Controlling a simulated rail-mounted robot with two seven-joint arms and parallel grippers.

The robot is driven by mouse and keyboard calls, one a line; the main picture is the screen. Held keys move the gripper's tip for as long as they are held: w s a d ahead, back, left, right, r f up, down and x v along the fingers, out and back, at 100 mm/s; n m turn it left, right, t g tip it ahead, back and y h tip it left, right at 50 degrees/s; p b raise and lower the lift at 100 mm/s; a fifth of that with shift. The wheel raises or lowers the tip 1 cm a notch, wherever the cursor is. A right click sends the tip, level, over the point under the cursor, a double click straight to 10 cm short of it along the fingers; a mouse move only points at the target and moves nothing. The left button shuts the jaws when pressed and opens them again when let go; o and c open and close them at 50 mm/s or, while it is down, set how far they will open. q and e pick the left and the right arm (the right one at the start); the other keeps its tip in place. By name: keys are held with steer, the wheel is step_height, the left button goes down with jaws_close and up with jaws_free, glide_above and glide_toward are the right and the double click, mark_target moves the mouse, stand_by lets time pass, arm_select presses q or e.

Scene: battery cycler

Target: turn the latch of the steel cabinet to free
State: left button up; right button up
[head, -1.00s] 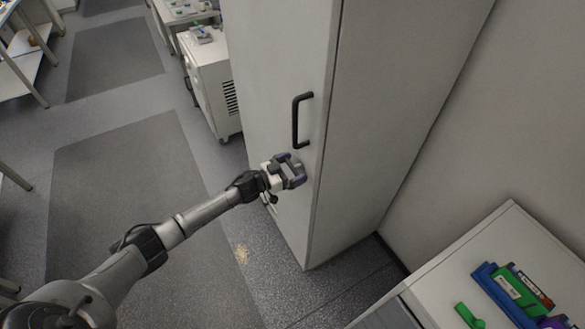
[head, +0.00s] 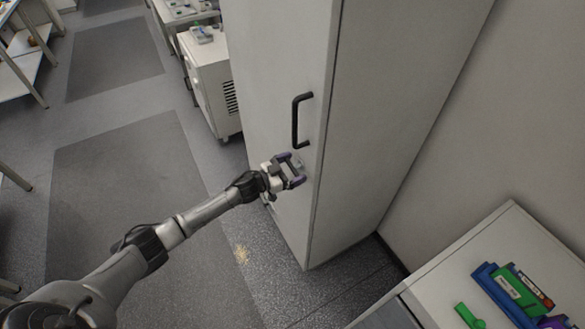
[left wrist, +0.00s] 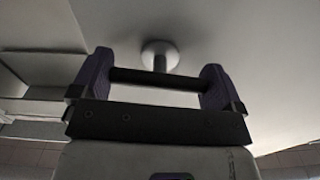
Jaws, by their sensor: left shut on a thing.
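The steel cabinet (head: 273,95) is tall and pale, with its door facing left and a black vertical pull handle (head: 295,120) on it. My left gripper (head: 296,170) is at the door just below this handle. In the left wrist view the latch (left wrist: 159,52) shows a round pale base and a short stem on the door. A dark bar (left wrist: 155,79) spans between the purple fingers of my left gripper (left wrist: 155,85), which is shut on the latch. In the head view the fingers mostly hide the latch, so its exact angle is unclear. My right gripper is not in view.
A white wheeled cabinet (head: 212,85) stands behind to the left. A pale worktop (head: 440,270) with blue and green items (head: 505,290) is at the lower right. Open floor with grey mats (head: 125,190) lies to the left.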

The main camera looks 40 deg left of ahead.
arm_select(q)
steer(key=m, duration=0.4)
steer(key=m+b, duration=0.1)
steer(key=m, duration=0.3)
steer(key=m+b, duration=0.1)
steer(key=m, duration=0.3)
steer(key=shift+f, duration=0.1)
steer(key=shift+m+b, duration=0.8)
steer(key=shift+m, duration=1.4)
steer(key=o, duration=0.6)
steer(key=shift+c, duration=0.2)
